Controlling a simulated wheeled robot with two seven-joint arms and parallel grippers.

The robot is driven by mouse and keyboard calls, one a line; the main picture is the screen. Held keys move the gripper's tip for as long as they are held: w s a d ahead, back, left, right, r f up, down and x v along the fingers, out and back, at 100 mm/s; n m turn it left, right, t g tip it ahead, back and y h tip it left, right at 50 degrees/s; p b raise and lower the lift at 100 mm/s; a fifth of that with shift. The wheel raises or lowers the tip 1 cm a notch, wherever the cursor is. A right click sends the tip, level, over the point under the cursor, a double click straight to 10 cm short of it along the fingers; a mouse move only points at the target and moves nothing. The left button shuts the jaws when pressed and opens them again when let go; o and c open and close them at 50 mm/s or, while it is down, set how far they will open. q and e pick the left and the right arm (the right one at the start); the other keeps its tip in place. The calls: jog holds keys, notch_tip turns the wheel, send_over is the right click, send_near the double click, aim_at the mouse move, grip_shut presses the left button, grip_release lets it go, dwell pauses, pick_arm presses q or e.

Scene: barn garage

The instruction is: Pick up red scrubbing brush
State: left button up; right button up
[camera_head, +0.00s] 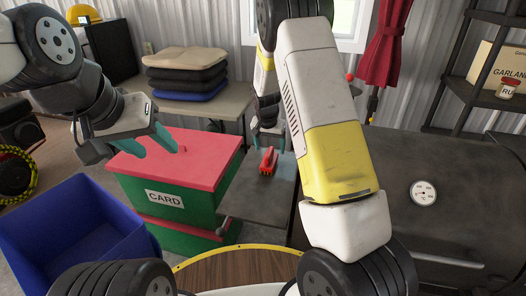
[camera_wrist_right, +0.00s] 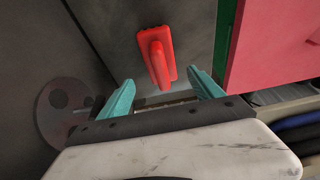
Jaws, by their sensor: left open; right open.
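The red scrubbing brush (camera_head: 268,161) lies on a grey side shelf (camera_head: 257,199) in the head view, its handle upward. In the right wrist view the brush (camera_wrist_right: 156,57) sits ahead of the fingers, near the middle. My right gripper (camera_wrist_right: 159,94) is open, with one teal finger on each side of the brush's line and nothing between them. In the head view my right gripper (camera_head: 268,143) is just behind the brush, partly hidden by my arm. My left gripper (camera_head: 152,143) is open and empty above the red-topped box.
A red-topped green box (camera_head: 205,160) marked CARD stands left of the shelf, with a blue bin (camera_head: 75,225) further left. A dark grill (camera_head: 440,190) with a dial is right of the shelf. Folded cushions (camera_head: 187,75) lie on a table (camera_head: 225,101) behind.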

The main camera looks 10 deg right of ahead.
jog(key=x, duration=0.6)
jog(key=shift+a+f, duration=0.2)
jog(key=shift+f, duration=0.15)
jog(key=c, duration=1.6)
